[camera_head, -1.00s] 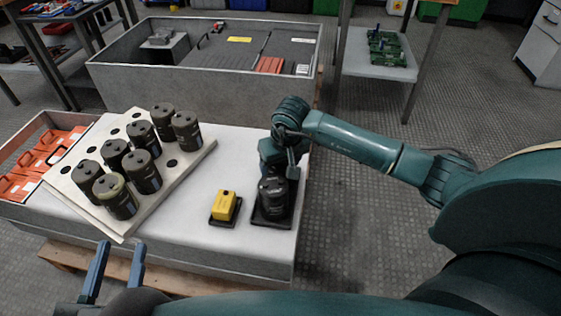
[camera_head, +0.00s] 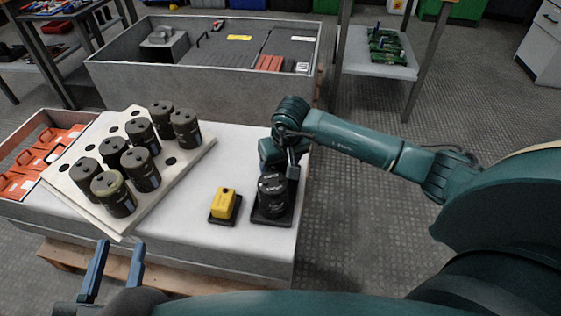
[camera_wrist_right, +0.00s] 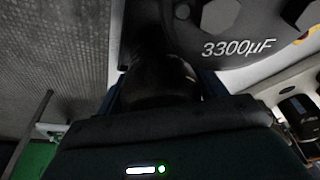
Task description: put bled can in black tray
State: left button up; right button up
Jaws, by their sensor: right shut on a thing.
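A dark can (camera_head: 272,198) stands in or just over the black tray (camera_head: 266,221) at the right end of the white bench; whether its base touches is hard to tell. My right gripper (camera_head: 285,168) is behind the can's upper part and shut on it. In the right wrist view, the can (camera_wrist_right: 235,25) shows the marking 3300µF, with a dark rounded part between the fingers (camera_wrist_right: 165,85). My left gripper (camera_head: 121,246) is open and empty at the bench's front edge.
A yellow device (camera_head: 224,203) sits on a small dark mat left of the tray. A pale holed board (camera_head: 195,160) holds several dark cans at left. Orange items (camera_head: 40,155) fill a bin further left. A large grey box (camera_head: 150,82) stands behind the bench.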

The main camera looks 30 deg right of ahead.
jog(key=o, duration=1.4)
pick_arm(q)
jog(key=shift+f, duration=0.1)
pick_arm(e)
jog(key=shift+f, duration=0.1)
jog(key=p+v, duration=0.1)
jog(key=v, duration=0.2)
jog(key=shift+w, duration=0.1)
pick_arm(q)
jog(key=p, duration=0.1)
jog(key=r+p, duration=0.1)
jog(key=p, duration=0.1)
jog(key=shift+s+a+r+m+y, duration=0.1)
jog(key=shift+s+a+m+y, duration=0.1)
jog(key=shift+a+m+y, duration=0.1)
pick_arm(e)
jog(key=v, duration=1)
jog(key=shift+r, duration=0.2)
